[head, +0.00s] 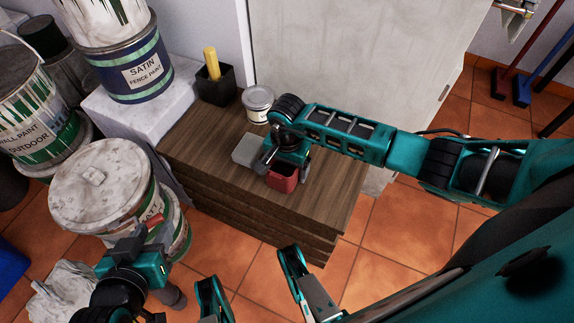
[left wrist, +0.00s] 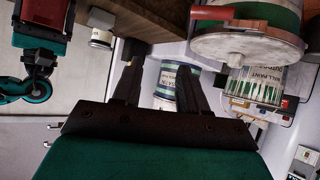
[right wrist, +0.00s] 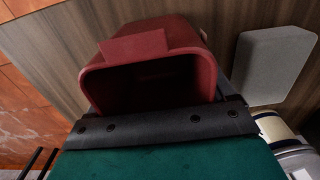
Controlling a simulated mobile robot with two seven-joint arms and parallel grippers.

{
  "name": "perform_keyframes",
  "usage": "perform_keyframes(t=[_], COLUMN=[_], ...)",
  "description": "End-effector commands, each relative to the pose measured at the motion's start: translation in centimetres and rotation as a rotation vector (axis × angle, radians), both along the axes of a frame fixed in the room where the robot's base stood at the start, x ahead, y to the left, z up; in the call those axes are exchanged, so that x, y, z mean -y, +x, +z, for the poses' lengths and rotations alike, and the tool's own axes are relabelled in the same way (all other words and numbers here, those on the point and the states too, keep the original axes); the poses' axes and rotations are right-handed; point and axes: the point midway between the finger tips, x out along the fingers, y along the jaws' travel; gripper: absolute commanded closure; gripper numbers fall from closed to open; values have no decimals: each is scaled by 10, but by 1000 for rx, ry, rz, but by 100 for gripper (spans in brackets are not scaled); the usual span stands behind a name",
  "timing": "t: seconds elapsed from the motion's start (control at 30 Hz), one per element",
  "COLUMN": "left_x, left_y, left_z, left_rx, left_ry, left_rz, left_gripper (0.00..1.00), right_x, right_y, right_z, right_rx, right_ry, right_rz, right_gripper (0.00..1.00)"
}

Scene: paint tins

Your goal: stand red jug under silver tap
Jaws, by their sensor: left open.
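The red jug (head: 283,180) stands on the stacked wooden boards (head: 225,130), partly covered by my right gripper (head: 284,165). In the right wrist view the jug (right wrist: 150,60) fills the space straight ahead, its dark open mouth facing the camera. My right fingers are mostly hidden around the jug, so I cannot tell whether they press on it. My left gripper (head: 152,268) is beside the white lidded tin at lower left. In the left wrist view its fingers (left wrist: 160,75) are apart with nothing between them.
A grey block (head: 248,149) lies beside the jug. A small white tin (head: 257,103) and a black pot (head: 214,86) with a yellow handle stand behind. Paint tins crowd the left, including a white lidded tin (head: 100,185). Tiled floor (head: 400,230) is open to the right.

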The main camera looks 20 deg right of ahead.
Motion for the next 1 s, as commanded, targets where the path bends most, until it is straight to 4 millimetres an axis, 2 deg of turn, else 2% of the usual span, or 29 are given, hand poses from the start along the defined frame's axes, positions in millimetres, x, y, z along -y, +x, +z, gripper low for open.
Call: perform_keyframes(t=[0.03, 0.17, 0.47, 0.57, 0.8, 1.0], left_x=[0, 0, 0, -1, -6, -12], left_y=[0, 0, 0, 0, -1, -4], left_z=[0, 0, 2, 7, 17, 17], left_rx=[-1, -1, -2, 3, 4, 1], left_ry=[0, 0, 1, 1, 10, 21], left_rz=[0, 0, 0, 1, 13, 21], left_gripper=[57, 57, 57, 57, 57, 57], right_x=[0, 0, 0, 1, 1, 1], right_y=[0, 0, 0, 1, 1, 1], right_z=[0, 0, 5, 19, 72, 107], right_rx=[0, -1, -1, 3, 3, 2], right_ry=[0, -1, 1, 0, -1, -1], right_rz=[0, 0, -1, 0, 2, 0], right_gripper=[12, 0, 0, 0, 0, 0])
